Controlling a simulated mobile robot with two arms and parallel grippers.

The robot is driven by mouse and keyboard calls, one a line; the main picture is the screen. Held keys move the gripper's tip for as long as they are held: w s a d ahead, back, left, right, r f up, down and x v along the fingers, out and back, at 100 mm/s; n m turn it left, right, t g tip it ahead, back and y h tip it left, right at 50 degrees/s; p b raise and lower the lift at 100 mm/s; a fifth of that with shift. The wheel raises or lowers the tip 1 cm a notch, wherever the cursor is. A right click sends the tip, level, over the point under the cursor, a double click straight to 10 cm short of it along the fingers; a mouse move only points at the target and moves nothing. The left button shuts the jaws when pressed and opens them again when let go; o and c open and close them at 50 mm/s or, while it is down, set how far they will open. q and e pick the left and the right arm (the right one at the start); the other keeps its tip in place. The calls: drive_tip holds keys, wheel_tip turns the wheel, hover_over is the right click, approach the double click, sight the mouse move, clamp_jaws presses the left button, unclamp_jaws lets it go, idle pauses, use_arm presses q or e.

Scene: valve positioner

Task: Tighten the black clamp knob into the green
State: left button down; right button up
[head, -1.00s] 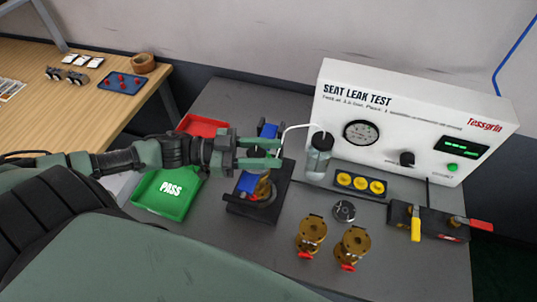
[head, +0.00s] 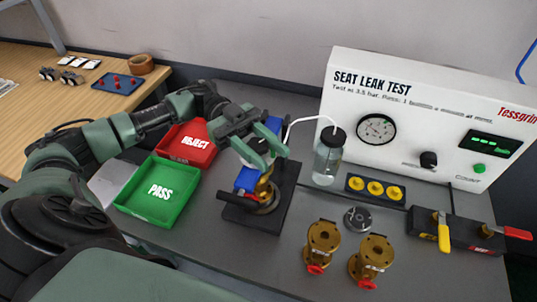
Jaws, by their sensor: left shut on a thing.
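The clamp fixture (head: 283,187) is a dark stand with blue blocks, on the grey bench left of the test box. A brass valve (head: 264,192) sits in it. My left gripper (head: 274,158) reaches in from the upper left, over the top of the fixture, with its green fingers angled down to the right. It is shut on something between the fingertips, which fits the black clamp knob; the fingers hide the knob. I cannot make out a green mark on the clamp. My right gripper is not in view.
The white seat leak test box (head: 400,100) stands behind, with a bottle (head: 329,157) and tube near the fixture. Two brass valves (head: 323,240) stand in front right. The green PASS tray (head: 160,215) and red tray (head: 203,152) lie left. Valve levers (head: 443,230) sit far right.

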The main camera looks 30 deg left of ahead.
use_arm(q)
drive_tip(key=shift+s+m+g+y, duration=0.1)
drive_tip(key=shift+m+g+y, duration=0.25)
drive_tip(key=shift+g, duration=0.35)
drive_tip(key=c, duration=0.9)
unclamp_jaws()
drive_tip(key=shift+b+v, duration=1.25)
drive_tip(key=shift+v, duration=2.65)
